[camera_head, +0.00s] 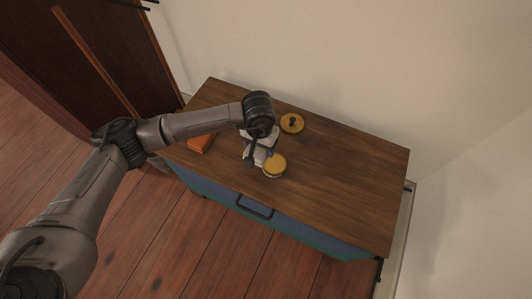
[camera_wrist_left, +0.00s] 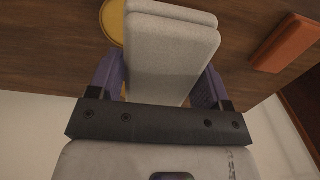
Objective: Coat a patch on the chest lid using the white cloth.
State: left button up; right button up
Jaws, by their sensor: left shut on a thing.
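The wooden chest lid (camera_head: 345,185) spans the middle of the head view, above a blue chest front. My left gripper (camera_head: 259,157) is over the lid's left-centre part. In the left wrist view it is shut on the folded white cloth (camera_wrist_left: 170,55), which sits between its two purple-grey fingers. I cannot tell whether the cloth touches the lid. A round yellow-topped tin (camera_head: 275,165) stands right beside the gripper, and its yellow edge shows in the left wrist view (camera_wrist_left: 112,20). My right gripper is not in view.
A yellow disc with a dark knob (camera_head: 292,122) lies on the lid behind the tin. An orange block (camera_head: 201,143) lies at the lid's left, partly behind my arm. The lid's right half is clear. Pale walls stand behind and to the right.

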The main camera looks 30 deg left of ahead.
pick_arm(q)
jog(key=shift+s+d+p, duration=0.1)
jog(key=shift+s+p, duration=0.2)
jog(key=shift+p, duration=0.05)
jog(key=s+d+p, duration=0.3)
jog(key=d+p, duration=0.1)
jog(key=d, duration=0.3)
send_near(274, 164)
jog(key=shift+d+f, duration=0.1)
jog(key=shift+d, duration=0.05)
jog(key=shift+w+a+f, duration=0.1)
jog(key=shift+a, duration=0.15)
jog(key=shift+f, duration=0.2)
notch_tip(274, 164, down, 2)
jog(key=shift+d+f+b, duration=0.15)
jog(key=shift+b, duration=0.55)
jog(key=shift+f+b, duration=0.9)
jog(key=shift+f, duration=0.65)
